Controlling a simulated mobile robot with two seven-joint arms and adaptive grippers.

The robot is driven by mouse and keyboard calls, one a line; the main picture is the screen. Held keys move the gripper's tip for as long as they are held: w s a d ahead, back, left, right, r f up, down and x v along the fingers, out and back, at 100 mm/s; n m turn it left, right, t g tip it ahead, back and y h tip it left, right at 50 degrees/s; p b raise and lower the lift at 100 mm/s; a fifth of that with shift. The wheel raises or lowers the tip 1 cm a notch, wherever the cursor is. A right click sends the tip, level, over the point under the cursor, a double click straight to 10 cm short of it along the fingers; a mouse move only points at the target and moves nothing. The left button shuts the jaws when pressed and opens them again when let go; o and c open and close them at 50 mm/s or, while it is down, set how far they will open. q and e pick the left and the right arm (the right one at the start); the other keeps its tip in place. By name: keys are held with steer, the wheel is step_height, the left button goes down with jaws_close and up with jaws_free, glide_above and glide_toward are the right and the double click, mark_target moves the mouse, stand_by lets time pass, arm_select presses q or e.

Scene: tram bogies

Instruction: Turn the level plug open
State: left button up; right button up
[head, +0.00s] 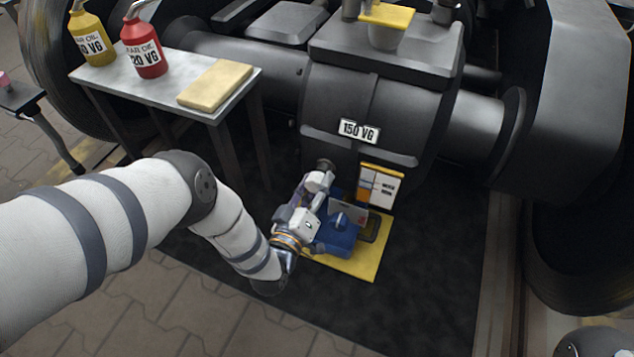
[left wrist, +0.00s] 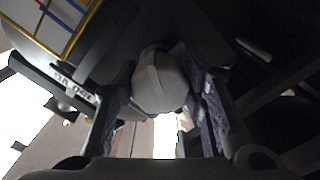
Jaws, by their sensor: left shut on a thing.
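The level plug (head: 325,163) is a small dark knob low on the front of the dark gearbox housing (head: 345,100), below the "150 VG" plate. My left gripper (head: 320,178) reaches it from below and in front. In the left wrist view the plug (left wrist: 160,82) shows as a grey, rounded, faceted body between the two dark fingers of the left gripper (left wrist: 161,95). The fingers are shut on it from both sides. Its seat in the housing is mostly hidden, so I cannot tell how far it is turned. My right gripper is not in view.
A card (head: 380,187) hangs beside the plug. A grey table (head: 130,88) at left holds a yellow oil bottle (head: 92,38), a red one (head: 143,48) and a folded cloth (head: 215,86).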

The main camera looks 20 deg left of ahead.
arm_select(q)
steer(key=m, duration=0.4)
steer(key=shift+a+m+p, duration=0.1)
steer(key=shift+m+p, duration=0.2)
stand_by(0.4)
steer(key=o, duration=1.2)
steer(key=s, duration=1.2)
steer(key=shift+a, duration=0.2)
